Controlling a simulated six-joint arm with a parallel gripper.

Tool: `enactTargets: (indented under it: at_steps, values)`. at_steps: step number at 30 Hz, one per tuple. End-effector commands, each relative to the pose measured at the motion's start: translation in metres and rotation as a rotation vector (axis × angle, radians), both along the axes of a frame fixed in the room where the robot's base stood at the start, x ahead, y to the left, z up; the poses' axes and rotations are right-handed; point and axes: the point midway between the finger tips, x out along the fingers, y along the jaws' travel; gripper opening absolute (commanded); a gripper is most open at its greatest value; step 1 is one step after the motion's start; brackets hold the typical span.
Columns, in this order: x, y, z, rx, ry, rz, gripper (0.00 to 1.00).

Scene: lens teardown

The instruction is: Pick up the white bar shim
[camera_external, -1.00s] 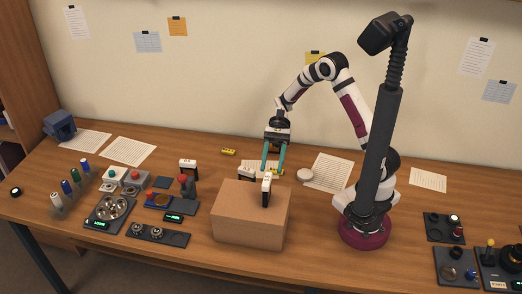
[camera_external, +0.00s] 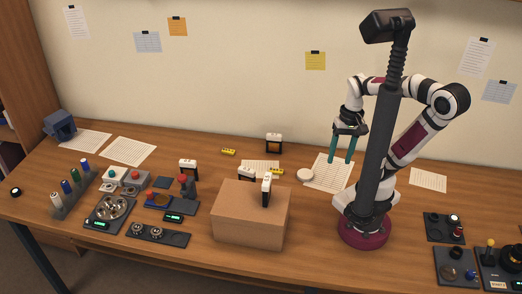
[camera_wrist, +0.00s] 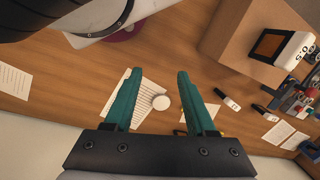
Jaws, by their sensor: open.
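My gripper (camera_external: 341,160) has two teal fingers, spread apart with nothing between them. It hangs above the paper sheet just left of my column. In the wrist view my gripper (camera_wrist: 158,75) points over a paper sheet and a white round disc. I cannot single out the white bar shim with certainty. Several dark blocks with white tops are candidates: a block at the back (camera_external: 274,142), a block behind the cardboard box (camera_external: 246,174), a block at the box's top (camera_external: 266,188) and a block on the left (camera_external: 188,166). All are left of my gripper.
The cardboard box (camera_external: 250,222) stands at centre front. The white disc (camera_external: 305,175) lies left of my gripper. Small yellow pieces (camera_external: 228,152) lie at the back. Trays with parts (camera_external: 108,212) fill the left; more trays (camera_external: 455,268) sit at right.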

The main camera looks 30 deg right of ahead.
Motion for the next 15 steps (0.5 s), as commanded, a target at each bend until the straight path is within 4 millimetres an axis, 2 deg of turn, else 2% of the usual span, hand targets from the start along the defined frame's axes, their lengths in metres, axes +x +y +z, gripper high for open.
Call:
enactTargets:
  at_steps: [1, 6, 13, 15]
  values:
    - [0.0, 0.0, 0.0, 0.0, 0.001, 0.0, 0.68]
    - [0.0, 0.0, 0.0, 0.001, 0.0, 0.0, 0.98]
    - [0.001, 0.001, 0.001, 0.002, 0.002, -0.002, 1.0]
    - [0.017, 0.003, 0.007, -0.007, 0.01, -0.023, 1.0]
